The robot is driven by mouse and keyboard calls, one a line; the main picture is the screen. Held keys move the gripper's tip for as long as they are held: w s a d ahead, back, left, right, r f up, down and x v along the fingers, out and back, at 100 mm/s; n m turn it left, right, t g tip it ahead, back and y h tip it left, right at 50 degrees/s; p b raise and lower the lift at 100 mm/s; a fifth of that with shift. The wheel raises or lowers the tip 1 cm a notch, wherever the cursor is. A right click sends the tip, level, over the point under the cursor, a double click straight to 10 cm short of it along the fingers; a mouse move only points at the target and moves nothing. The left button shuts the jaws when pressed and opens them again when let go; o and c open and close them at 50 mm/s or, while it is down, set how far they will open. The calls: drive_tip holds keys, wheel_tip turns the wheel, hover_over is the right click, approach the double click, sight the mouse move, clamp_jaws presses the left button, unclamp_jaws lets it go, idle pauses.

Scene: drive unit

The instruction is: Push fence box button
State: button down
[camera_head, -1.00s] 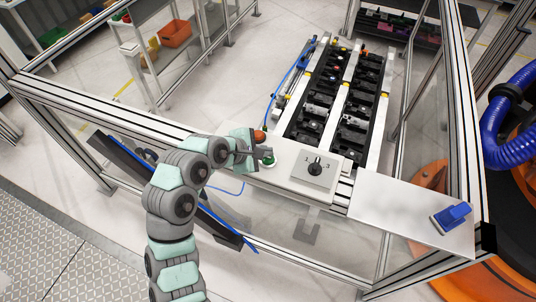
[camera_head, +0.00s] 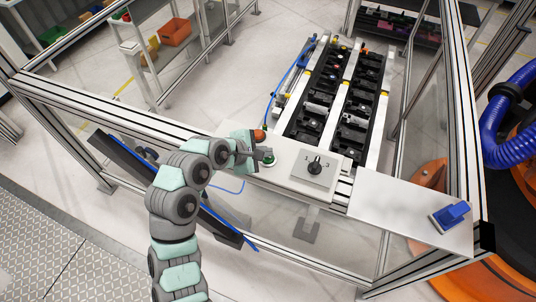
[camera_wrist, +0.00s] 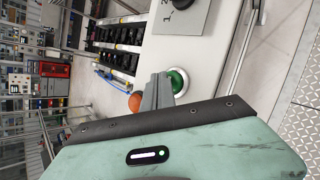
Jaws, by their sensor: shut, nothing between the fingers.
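The fence box is a pale panel (camera_head: 283,173) on the fence rail. It carries a green button (camera_head: 268,159) with a light ring and an orange-red button (camera_head: 259,135). My gripper (camera_head: 258,158) is shut and empty, beside the green button in the head view. In the wrist view the closed fingers (camera_wrist: 157,90) lie between the green button (camera_wrist: 177,81) and the orange button (camera_wrist: 135,101). The fingers overlap the edge of the green button's ring in this view; I cannot tell whether they touch it.
A rotary switch (camera_head: 315,166) on a grey plate is right of the buttons. A white shelf (camera_head: 410,215) with a blue object (camera_head: 451,214) is farther right. Fence profiles (camera_head: 95,118) and clear panels surround the area. A conveyor with black fixtures (camera_head: 340,105) stands behind.

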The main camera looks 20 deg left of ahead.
idle(0.3)
drive_tip(key=shift+r+p, duration=0.8)
drive_tip(key=shift+p, duration=0.5)
wheel_tip(320, 180, up, 3)
drive_tip(key=p, duration=0.2)
drive_tip(key=shift+f+p, duration=0.2)
drive_tip(key=shift+p, duration=0.15)
wheel_tip(320, 180, up, 3)
drive_tip(key=shift+r, duration=0.15)
